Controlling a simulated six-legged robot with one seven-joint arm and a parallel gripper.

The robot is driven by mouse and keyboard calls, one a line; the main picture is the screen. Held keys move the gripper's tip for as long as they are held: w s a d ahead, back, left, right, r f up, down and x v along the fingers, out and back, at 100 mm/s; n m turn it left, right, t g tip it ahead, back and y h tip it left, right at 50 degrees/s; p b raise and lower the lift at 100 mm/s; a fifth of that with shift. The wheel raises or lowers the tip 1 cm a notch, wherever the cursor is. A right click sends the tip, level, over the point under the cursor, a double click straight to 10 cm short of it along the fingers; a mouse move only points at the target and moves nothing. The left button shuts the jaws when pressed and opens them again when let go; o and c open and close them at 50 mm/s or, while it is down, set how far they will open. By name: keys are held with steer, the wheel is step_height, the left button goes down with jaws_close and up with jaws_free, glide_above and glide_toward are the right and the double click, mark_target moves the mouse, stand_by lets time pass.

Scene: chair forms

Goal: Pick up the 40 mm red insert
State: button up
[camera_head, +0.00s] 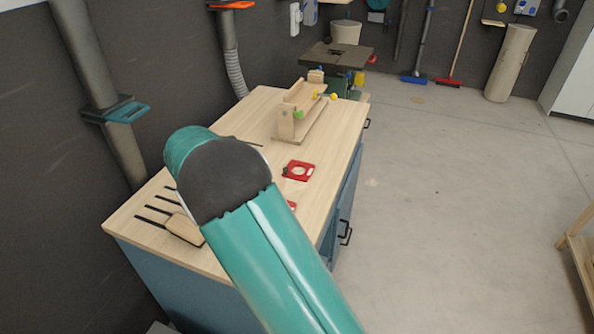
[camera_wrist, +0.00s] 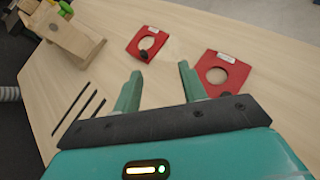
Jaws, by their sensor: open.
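Two red square inserts, each with a round hole, a black knob and a pale label, lie flat on the wooden bench top. In the wrist view one insert (camera_wrist: 136,45) lies ahead of the jaws and the other insert (camera_wrist: 239,71) lies to the right. The labels are too small to read, so I cannot tell which is 40 mm. In the head view one insert (camera_head: 308,174) shows clear of my arm; the other (camera_head: 292,205) is mostly hidden behind it. My gripper (camera_wrist: 158,70) is open and empty, with bare wood between its fingers. My arm hides it in the head view.
The wooden bench top (camera_head: 255,110) carries a wooden fixture (camera_head: 286,124) with yellow and green parts at its far end. Thin black tools (camera_head: 155,210) and a wooden block (camera_head: 184,229) are at the near left. A dark wall borders the left; open floor is right.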

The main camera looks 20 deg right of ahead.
steer(key=w+f, duration=0.1)
steer(key=w+a+f+n+h, duration=0.1)
steer(key=w+f+n, duration=0.1)
steer(key=shift+w+a+f+t+h, duration=0.1)
steer(key=shift+w+a+t+h, duration=0.05)
steer(key=shift+a+t+h, duration=0.2)
glide_toward(284, 170)
steer(key=x, duration=0.4)
steer(key=shift+d, duration=0.1)
steer(key=x, duration=0.5)
steer(key=shift+w, duration=0.15)
jaws_close()
